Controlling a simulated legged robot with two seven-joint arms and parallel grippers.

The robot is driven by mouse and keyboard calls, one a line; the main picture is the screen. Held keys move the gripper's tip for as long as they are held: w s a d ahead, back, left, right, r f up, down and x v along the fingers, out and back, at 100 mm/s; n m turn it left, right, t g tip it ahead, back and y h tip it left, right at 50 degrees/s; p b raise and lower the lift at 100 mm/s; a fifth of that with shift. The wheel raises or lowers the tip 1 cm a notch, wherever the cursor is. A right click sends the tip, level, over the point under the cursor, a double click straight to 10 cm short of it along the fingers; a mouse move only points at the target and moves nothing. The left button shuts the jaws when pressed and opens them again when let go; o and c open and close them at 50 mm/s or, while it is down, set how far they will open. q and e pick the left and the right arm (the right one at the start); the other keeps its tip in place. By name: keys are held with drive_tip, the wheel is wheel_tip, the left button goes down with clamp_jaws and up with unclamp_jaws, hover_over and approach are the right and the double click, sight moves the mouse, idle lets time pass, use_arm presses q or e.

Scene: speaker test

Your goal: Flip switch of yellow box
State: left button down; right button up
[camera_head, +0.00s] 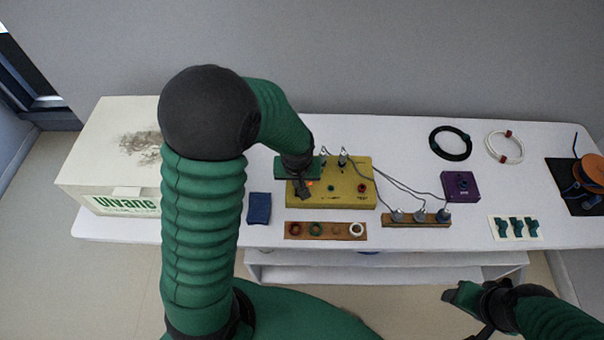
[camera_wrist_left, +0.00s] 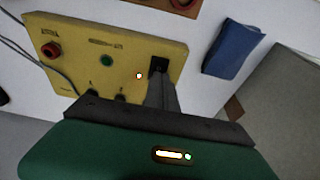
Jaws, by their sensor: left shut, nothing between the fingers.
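The yellow box (camera_head: 345,196) lies on the white table, with a red knob, a green button and cables at its back edge. My left gripper (camera_head: 303,192) is over the box's left end, fingers together and empty. In the left wrist view, the closed fingers (camera_wrist_left: 160,88) reach down to the black switch (camera_wrist_left: 158,64) on the yellow box (camera_wrist_left: 150,42); they appear to be at it, but contact is unclear. A small lit lamp (camera_wrist_left: 139,76) is beside the switch. My right gripper (camera_head: 468,308) is off the table's front edge, its fingers unclear.
A brown strip with rings (camera_head: 325,231) and a blue cloth-like item (camera_head: 259,208) are near the box. A plug strip (camera_head: 416,220) and purple box (camera_head: 460,186) stand right. A white carton (camera_head: 105,160) is left. Cables run across the table.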

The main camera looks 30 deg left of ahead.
sight(298, 196)
use_arm(q)
drive_tip(key=shift+s+a+f, duration=0.3)
drive_tip(key=shift+a+f, duration=0.05)
drive_tip(key=shift+f, duration=0.15)
drive_tip(key=shift+w+d+r, duration=0.1)
drive_tip(key=shift+w+d, duration=0.05)
drive_tip(key=shift+d, duration=0.75)
drive_tip(key=shift+s+d+f, duration=0.15)
drive_tip(key=shift+s+f, duration=0.35)
drive_tip(key=shift+s, duration=0.05)
drive_tip(key=shift+s+a+f, duration=0.15)
drive_tip(key=shift+a+f, duration=0.1)
drive_tip(key=shift+d, duration=0.1)
use_arm(e)
drive_tip(key=shift+s+d, duration=0.1)
drive_tip(key=shift+s, duration=0.2)
